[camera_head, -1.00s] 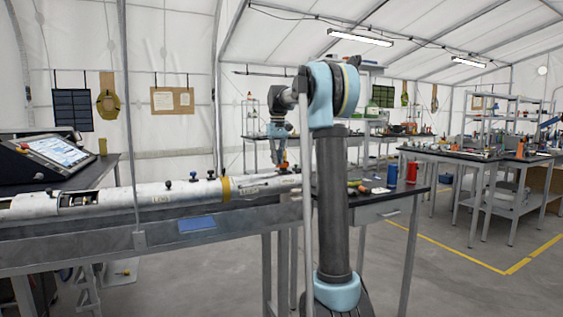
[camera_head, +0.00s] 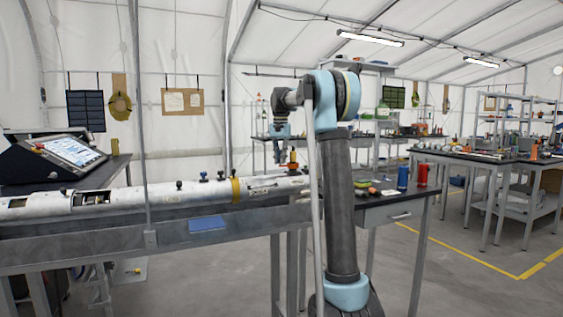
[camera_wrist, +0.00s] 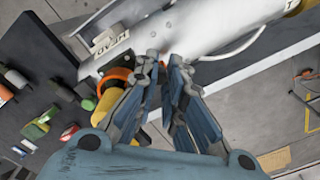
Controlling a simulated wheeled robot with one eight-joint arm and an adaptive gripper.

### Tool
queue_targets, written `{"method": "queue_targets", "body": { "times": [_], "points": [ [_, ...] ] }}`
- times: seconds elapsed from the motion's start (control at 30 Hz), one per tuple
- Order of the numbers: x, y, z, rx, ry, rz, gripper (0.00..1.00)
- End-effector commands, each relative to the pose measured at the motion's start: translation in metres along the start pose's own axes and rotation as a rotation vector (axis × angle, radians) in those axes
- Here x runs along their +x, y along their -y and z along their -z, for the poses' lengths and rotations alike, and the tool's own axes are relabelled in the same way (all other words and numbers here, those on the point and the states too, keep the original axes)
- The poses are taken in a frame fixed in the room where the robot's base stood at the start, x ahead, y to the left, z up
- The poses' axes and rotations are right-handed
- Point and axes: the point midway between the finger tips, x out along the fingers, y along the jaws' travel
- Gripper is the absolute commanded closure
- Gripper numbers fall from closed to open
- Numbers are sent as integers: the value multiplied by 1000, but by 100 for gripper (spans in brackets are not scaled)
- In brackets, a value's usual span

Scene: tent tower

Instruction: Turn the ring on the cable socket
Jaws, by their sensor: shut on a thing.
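A white instrument tube (camera_head: 130,203) lies along the bench, and its end with fittings shows close up in the wrist view (camera_wrist: 205,25). My gripper (camera_head: 283,160) points down over the right end of the tube. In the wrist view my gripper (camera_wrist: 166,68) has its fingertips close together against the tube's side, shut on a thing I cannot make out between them. An orange ring (camera_wrist: 117,76) with a yellow plug-like part (camera_wrist: 122,105) sits just left of the left finger, partly hidden by it. I cannot tell which part is the socket's ring.
A dark bench top with small coloured items (camera_wrist: 38,128) lies left in the wrist view. Blue and red cans (camera_head: 422,175) stand on the bench to the right. A screen console (camera_head: 70,150) stands far left. A white cable (camera_wrist: 235,48) loops along the tube.

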Motion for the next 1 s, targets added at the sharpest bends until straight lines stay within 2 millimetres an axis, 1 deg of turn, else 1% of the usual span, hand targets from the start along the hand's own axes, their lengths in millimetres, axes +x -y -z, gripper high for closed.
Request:
{"method": "queue_targets", "body": {
  "times": [0.07,0.57,0.6,0.63,1.0],
  "points": [
    [1,0,3,16,-3,-1,100],
    [0,2,4,31,-6,2,100],
    [0,2,4,30,-6,2,84],
    [0,2,4,30,-5,2,80],
    [-2,1,2,29,-2,1,80]
  ]
}}
